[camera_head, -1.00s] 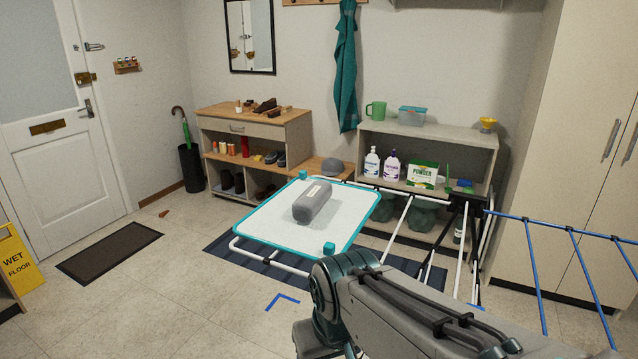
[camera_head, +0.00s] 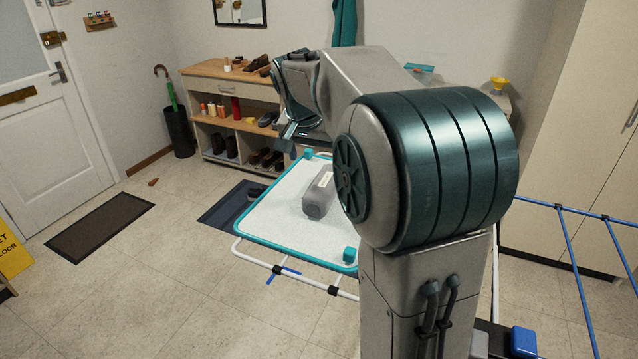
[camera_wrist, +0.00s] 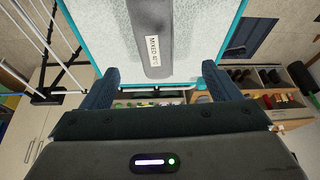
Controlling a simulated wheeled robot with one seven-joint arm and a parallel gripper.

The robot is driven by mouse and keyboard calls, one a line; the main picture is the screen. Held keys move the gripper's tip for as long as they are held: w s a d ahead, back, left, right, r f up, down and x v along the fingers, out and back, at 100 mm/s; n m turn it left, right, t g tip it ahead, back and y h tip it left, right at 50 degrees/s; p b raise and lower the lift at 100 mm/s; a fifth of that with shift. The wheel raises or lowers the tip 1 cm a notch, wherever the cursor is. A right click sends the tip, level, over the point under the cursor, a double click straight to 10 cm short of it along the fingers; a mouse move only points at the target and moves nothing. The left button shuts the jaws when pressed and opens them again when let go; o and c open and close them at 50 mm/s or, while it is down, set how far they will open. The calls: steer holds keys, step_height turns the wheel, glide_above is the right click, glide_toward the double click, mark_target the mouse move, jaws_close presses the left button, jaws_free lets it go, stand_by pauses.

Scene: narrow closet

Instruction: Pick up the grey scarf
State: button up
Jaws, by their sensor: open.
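The grey scarf (camera_head: 317,200) is a rolled bundle with a white label. It lies on a white board with a teal rim (camera_head: 262,238), part of a folding rack. In the head view my arm covers the right part of the board. My gripper (camera_head: 289,138) is above the far side of the board, apart from the scarf. In the wrist view my gripper (camera_wrist: 158,78) has its two fingers spread with nothing between them. The scarf (camera_wrist: 149,25) shows beyond the fingers, its label reading "MIXED 40°", its top end cut off by the frame.
A wooden shoe shelf (camera_head: 215,80) stands behind the board. A blue-railed drying rack (camera_head: 572,262) is at the right, beside a tall cupboard (camera_head: 572,150). A doormat (camera_head: 98,220), a yellow sign (camera_head: 12,250) and an umbrella stand (camera_head: 179,132) are left. The floor at front left is clear.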

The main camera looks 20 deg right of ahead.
mark_target(324, 180)
steer(key=x, duration=0.6)
steer(key=shift+d+f, duration=0.35)
steer(key=shift+d, duration=0.05)
steer(key=shift+p+x, duration=0.95)
steer(key=shift+x, duration=1.75)
steer(key=shift+d+r, duration=0.1)
steer(key=shift+d, duration=0.05)
steer(key=c, duration=1.1)
